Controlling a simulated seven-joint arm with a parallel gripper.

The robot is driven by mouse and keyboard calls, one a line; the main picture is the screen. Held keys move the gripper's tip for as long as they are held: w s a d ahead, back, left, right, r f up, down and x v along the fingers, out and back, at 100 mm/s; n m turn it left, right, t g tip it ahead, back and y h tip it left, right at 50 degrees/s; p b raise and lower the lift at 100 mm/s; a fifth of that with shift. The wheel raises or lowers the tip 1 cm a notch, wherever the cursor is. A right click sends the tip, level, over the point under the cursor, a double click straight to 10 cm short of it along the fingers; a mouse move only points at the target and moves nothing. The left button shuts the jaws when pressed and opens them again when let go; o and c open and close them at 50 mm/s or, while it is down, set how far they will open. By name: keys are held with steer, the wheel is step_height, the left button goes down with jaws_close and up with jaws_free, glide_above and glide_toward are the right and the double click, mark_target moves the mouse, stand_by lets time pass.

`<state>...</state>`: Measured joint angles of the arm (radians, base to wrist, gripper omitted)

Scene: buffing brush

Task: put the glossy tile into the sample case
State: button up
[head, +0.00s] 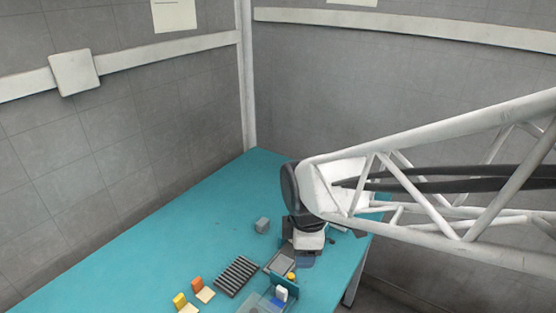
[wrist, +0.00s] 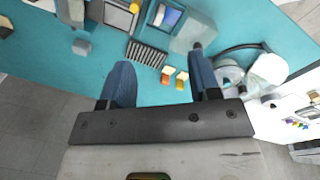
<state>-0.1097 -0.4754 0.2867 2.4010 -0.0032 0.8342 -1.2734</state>
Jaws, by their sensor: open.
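My gripper (wrist: 160,58) is open, with two blue fingers well apart and nothing between their tips. In the head view its fingers are small and partly hidden below the wrist. I cannot tell for certain which thing is the glossy tile. A flat grey square lies in a dark-edged holder (head: 280,263), which also shows at the top of the wrist view (wrist: 120,15). A blue square piece with a pale border (wrist: 169,17) lies nearby. A clear box (wrist: 190,38), perhaps the sample case, stands beside it and also shows at the head view's bottom edge (head: 256,304).
A dark ribbed rack (head: 237,275) lies left of the holder. Orange (head: 203,290) and yellow (head: 183,302) pieces stand at the front left. A yellow knob (head: 292,276) is by the holder. A grey block (head: 262,225) stands farther back. The table's (head: 150,240) left side is clear.

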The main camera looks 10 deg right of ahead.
steer(key=s+d+r+m, duration=0.2)
steer(key=s+r+m, duration=0.2)
steer(key=m, duration=0.4)
steer(key=s+d+r+m+t, duration=0.1)
steer(key=s+r+m, duration=0.3)
steer(key=m, duration=0.4)
steer(key=shift+d+r+t, duration=0.25)
steer(key=shift+d+t, duration=0.05)
steer(key=shift+d, duration=0.45)
steer(key=shift+w, duration=0.1)
